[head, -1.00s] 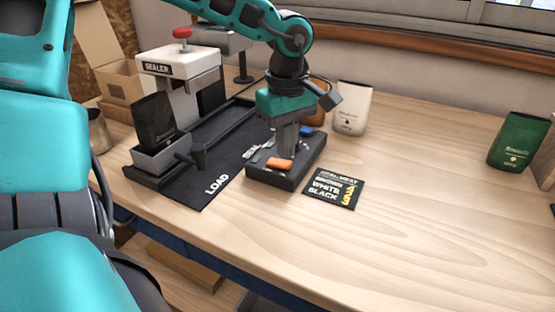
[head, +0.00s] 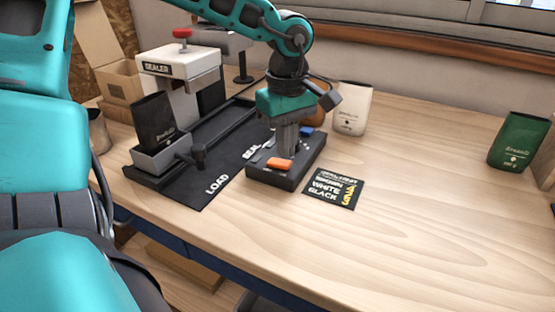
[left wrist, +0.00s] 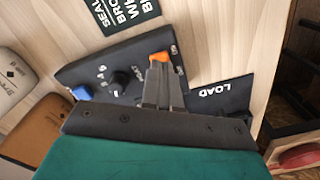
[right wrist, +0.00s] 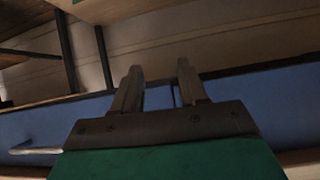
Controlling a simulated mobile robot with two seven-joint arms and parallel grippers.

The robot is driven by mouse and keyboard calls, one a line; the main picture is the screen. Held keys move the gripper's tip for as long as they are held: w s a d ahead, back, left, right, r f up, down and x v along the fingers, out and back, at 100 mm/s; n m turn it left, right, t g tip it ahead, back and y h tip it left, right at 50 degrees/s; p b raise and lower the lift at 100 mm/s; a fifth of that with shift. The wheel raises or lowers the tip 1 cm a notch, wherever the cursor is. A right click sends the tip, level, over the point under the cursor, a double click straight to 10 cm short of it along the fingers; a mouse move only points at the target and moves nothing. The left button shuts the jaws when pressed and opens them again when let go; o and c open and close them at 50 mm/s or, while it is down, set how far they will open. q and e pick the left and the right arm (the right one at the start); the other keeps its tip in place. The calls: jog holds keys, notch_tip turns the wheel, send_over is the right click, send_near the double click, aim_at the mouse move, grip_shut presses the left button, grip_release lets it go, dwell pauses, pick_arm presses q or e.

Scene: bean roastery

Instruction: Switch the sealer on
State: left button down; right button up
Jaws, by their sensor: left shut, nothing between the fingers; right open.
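The white sealer (head: 180,62) with a red-topped knob stands at the back left of the bench. Its black control box (head: 262,178) lies right of the black track and carries an orange switch (head: 279,164), a black dial (left wrist: 121,80) and a blue button (left wrist: 82,93). My left gripper (head: 284,151) is shut and empty, pointing down over the box. In the left wrist view its fingertips (left wrist: 159,66) are right at the orange switch and partly cover it; I cannot tell whether they touch. My right gripper (right wrist: 158,84) is open and empty, below the bench.
A black bag (head: 153,120) stands in the grey carrier (head: 163,157) at the track's LOAD end. A black card (head: 333,188) lies right of the box. A white bag (head: 351,109) stands behind, a green bag (head: 517,141) far right. The bench's middle right is clear.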

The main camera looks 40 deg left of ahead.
aim_at(286, 163)
pick_arm(q)
jog(key=shift+f+b, duration=1)
jog(key=shift+f, duration=0.05)
dwell(0.5)
jog(key=shift+r, duration=0.1)
jog(key=shift+r+p, duration=2.15)
jog(key=shift+r, duration=1.3)
